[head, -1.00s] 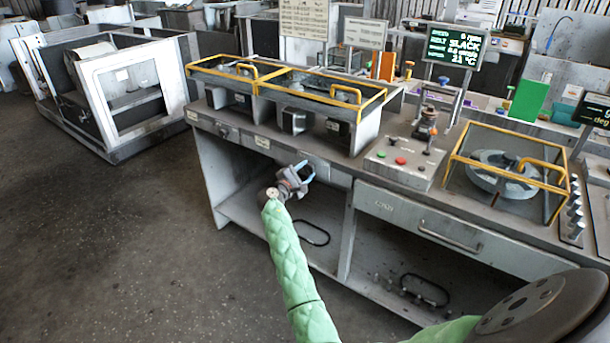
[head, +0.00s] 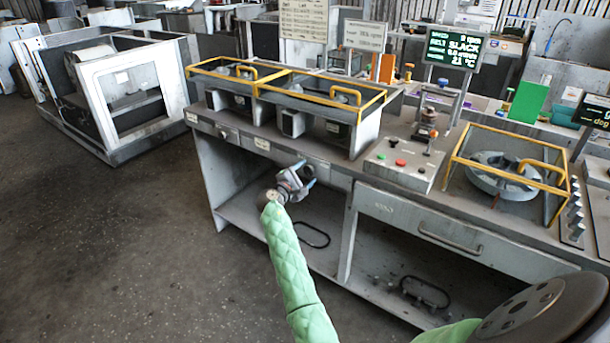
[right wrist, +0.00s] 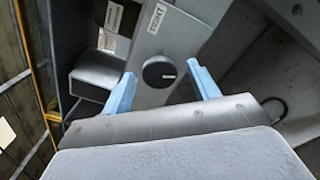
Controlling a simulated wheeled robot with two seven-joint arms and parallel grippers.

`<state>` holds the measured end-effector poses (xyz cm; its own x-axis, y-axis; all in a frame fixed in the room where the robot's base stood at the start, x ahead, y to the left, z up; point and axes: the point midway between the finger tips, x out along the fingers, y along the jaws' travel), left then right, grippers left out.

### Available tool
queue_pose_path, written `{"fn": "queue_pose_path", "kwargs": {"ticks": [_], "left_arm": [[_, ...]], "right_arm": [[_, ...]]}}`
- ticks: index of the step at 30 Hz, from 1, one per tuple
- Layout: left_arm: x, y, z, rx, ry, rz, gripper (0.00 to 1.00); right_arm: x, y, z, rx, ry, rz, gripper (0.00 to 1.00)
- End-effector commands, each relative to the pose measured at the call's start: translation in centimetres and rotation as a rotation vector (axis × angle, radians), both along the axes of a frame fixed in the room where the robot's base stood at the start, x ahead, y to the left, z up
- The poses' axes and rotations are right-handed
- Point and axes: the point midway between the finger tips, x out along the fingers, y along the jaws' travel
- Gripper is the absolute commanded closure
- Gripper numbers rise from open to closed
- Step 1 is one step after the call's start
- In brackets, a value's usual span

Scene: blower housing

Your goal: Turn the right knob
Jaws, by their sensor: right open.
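The right knob (right wrist: 158,72) is a round black knob with a small white mark, on the grey front panel of the bench. In the right wrist view it lies between the two blue fingertips of my right gripper (right wrist: 161,77). A gap shows on both sides of it, and I cannot tell how far the tips are from the panel. In the head view my right gripper (head: 300,175) is open in front of the bench edge and hides this knob. My left gripper is not in view.
Another knob (head: 222,133) sits further left on the bench front. Yellow rails (head: 310,98) stand above the bench top. A drawer handle (head: 450,236) sticks out on the right. A screen (head: 454,48) stands behind.

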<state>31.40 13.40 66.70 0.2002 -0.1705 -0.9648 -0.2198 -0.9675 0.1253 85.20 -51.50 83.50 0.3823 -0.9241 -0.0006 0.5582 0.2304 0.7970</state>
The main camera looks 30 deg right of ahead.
Motion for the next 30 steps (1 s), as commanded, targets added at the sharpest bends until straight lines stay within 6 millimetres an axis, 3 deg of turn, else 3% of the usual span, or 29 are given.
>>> {"fn": "queue_pose_path", "kwargs": {"ticks": [5, 18, 30], "left_arm": [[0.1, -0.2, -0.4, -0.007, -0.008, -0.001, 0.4], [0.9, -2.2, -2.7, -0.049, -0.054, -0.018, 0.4], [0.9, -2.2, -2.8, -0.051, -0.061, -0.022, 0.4]], "right_arm": [[-0.5, 1.2, -0.2, 0.001, 0.0, 0.001, 0.4], [-2.7, 6.7, -0.1, 0.001, -0.001, 0.001, 0.4], [-3.0, 7.2, -0.1, 0.0, 0.0, 0.0, 0.4]]}}
